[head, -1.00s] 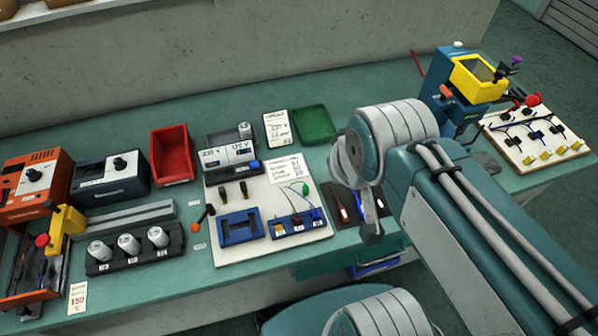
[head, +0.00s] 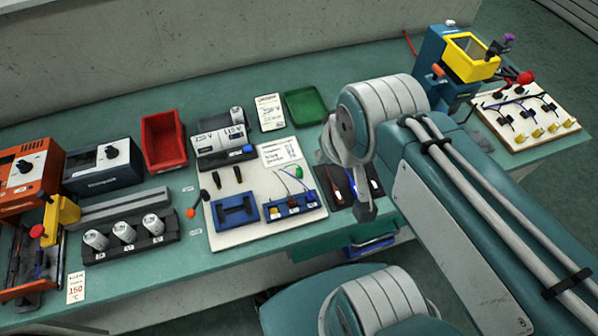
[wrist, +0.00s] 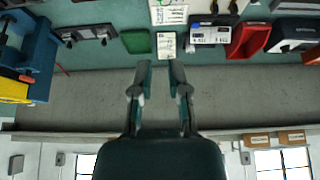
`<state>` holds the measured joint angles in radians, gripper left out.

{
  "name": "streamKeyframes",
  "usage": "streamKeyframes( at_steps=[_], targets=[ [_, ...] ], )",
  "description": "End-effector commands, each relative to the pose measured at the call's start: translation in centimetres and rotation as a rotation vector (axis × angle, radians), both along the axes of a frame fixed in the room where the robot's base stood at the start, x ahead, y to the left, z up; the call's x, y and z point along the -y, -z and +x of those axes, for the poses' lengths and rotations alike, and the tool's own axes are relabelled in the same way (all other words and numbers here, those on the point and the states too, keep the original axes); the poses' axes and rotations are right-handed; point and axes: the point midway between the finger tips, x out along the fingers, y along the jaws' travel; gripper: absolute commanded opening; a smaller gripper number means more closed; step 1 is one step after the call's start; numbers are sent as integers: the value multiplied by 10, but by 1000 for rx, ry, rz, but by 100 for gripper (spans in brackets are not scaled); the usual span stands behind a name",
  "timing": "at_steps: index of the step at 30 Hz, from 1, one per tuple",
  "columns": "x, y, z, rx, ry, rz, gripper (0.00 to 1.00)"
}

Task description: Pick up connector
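The task does not say which connector is meant. Two small dark plug-like parts, the left one (head: 216,179) and the right one (head: 238,174), stand on a white board (head: 225,242) in the head view. In front of them is a blue fixture (head: 237,213). To its right, a blue block (head: 293,208) carries small parts with thin wires. My gripper (wrist: 160,68) is open and empty in the wrist view, its two fingers apart, with the bench beyond them. In the head view my arm hides part of the bench, and I cannot make out the fingertips.
A red bin (head: 163,142), green tray (head: 306,107) and display unit (head: 222,147) stand behind the board. A rack of silver cylinders (head: 124,232) and an orange machine (head: 30,170) are left. A blue-and-yellow machine (head: 470,58) and a wired board (head: 525,118) are at right.

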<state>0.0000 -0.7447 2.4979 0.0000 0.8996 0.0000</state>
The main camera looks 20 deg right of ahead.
Motion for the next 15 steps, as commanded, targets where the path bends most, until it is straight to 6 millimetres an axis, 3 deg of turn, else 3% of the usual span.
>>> streamKeyframes(
  at_steps=[8, 15],
  targets=[
    [1, 18, 38, -111, 1, -1, 63],
    [2, 48, 80, -230, 1, -1, 63]
  ],
)
